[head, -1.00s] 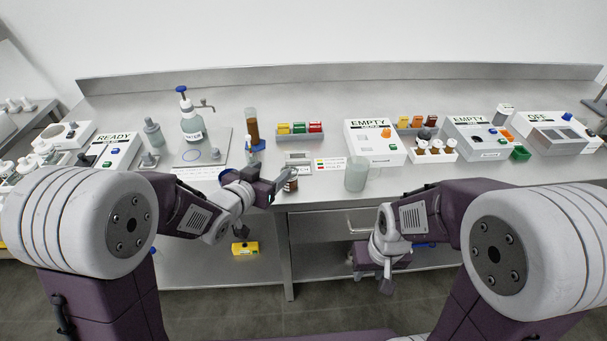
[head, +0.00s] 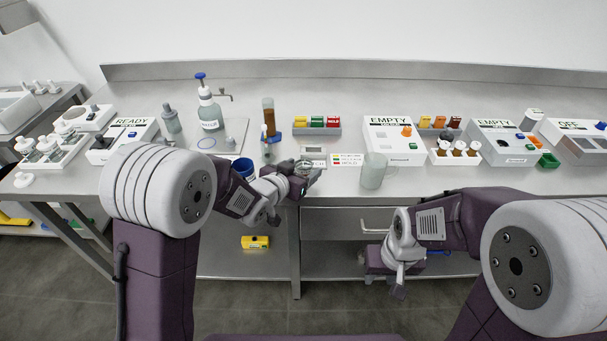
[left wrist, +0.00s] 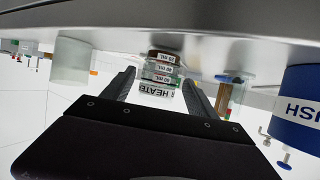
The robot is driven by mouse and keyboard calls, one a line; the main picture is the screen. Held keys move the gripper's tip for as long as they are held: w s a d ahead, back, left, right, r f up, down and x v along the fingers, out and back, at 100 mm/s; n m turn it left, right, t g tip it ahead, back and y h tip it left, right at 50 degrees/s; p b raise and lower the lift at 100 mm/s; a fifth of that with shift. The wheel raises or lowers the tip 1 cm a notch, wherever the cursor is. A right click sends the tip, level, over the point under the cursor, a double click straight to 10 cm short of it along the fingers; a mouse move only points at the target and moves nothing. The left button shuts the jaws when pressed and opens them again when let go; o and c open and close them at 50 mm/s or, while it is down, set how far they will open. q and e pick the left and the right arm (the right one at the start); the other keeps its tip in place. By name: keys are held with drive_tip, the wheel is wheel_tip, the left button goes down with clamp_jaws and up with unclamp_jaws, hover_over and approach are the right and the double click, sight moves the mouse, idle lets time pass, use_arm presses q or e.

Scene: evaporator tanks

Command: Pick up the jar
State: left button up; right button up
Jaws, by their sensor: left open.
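A small glass jar (head: 305,165) stands near the table's front edge, partly hidden by my left gripper. My left gripper (head: 301,175) is at the jar. In the left wrist view its two open fingers (left wrist: 160,88) point toward the jar, one on each side. I cannot tell whether they touch it. My right gripper (head: 396,286) hangs low in front of the table's lower shelf, away from the jar; its jaws are too small to read.
A clear beaker (head: 373,171) stands right of the jar. A blue container (head: 243,168) is left of it, beside my left arm. A brown-filled cylinder (head: 268,118) and a rack of coloured boxes (head: 317,124) stand behind. White machines (head: 393,141) line the right side.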

sight(307, 164)
use_arm(q)
drive_tip(key=x, duration=0.4)
drive_tip(key=shift+s+d+f, duration=0.1)
drive_tip(key=shift+s, duration=0.1)
drive_tip(key=c, duration=0.3)
clamp_jaws()
drive_tip(key=shift+r, duration=0.55)
drive_tip(key=r, duration=0.2)
drive_tip(key=r+p, duration=0.1)
drive_tip(key=r, duration=0.1)
drive_tip(key=shift+s+d, duration=0.15)
drive_tip(key=shift+s, duration=0.25)
drive_tip(key=s+d+r, duration=0.2)
drive_tip(key=s+r, duration=0.4)
drive_tip(key=s, duration=0.4)
drive_tip(key=shift+s+d, duration=0.25)
drive_tip(key=shift+d, duration=0.05)
